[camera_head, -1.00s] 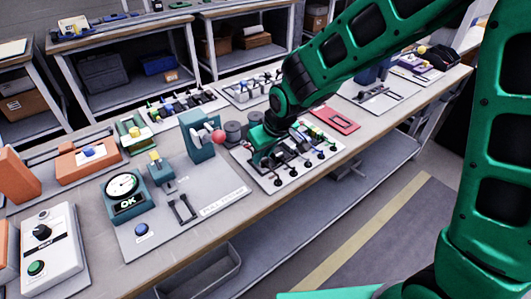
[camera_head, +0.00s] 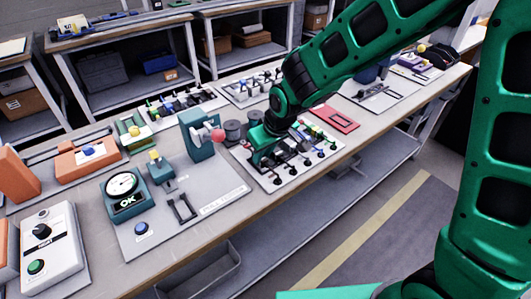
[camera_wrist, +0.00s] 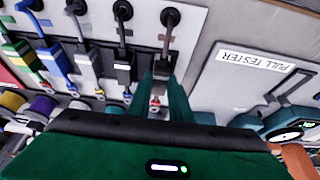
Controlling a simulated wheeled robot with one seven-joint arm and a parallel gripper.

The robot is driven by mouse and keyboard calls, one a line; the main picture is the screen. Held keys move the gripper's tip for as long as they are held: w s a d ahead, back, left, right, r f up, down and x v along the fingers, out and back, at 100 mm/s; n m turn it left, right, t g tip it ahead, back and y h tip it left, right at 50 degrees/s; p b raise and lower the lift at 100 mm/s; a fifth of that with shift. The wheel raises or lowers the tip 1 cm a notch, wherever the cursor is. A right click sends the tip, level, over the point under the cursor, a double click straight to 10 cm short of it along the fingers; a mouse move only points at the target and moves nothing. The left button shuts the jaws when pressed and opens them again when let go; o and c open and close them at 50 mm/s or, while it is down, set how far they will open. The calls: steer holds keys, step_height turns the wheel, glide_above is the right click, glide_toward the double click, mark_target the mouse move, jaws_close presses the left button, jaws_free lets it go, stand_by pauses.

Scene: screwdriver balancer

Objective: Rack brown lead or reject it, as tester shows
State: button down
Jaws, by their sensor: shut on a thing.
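The brown lead (camera_wrist: 168,40) lies along the left-end row of the white lead rack (camera_head: 277,187), its dark round end at the top of the wrist view. My gripper (camera_wrist: 161,88) is shut on the lead's grey connector (camera_wrist: 162,68), low over the rack. In the head view my gripper (camera_head: 262,152) is at the rack's left end and hides the brown lead. The pull tester (camera_head: 205,136) stands to the left on a grey plate (camera_head: 212,185). Its dial unit (camera_head: 123,187) shows OK in white letters.
Black, grey, blue and green-yellow leads (camera_wrist: 70,50) lie beside the brown one. A red tray (camera_head: 335,118) lies beyond the rack. A blue button (camera_head: 141,229) and a white control box (camera_head: 48,250) are at the left. Two dark spools (camera_head: 233,132) stand behind my gripper.

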steer(key=shift+f, duration=0.55)
stand_by(0.4)
steer(key=c, duration=1.5)
jaws_free()
steer(key=shift+c, duration=0.2)
steer(key=v, duration=1)
steer(key=shift+r, duration=0.35)
steer(key=shift+d, duration=0.15)
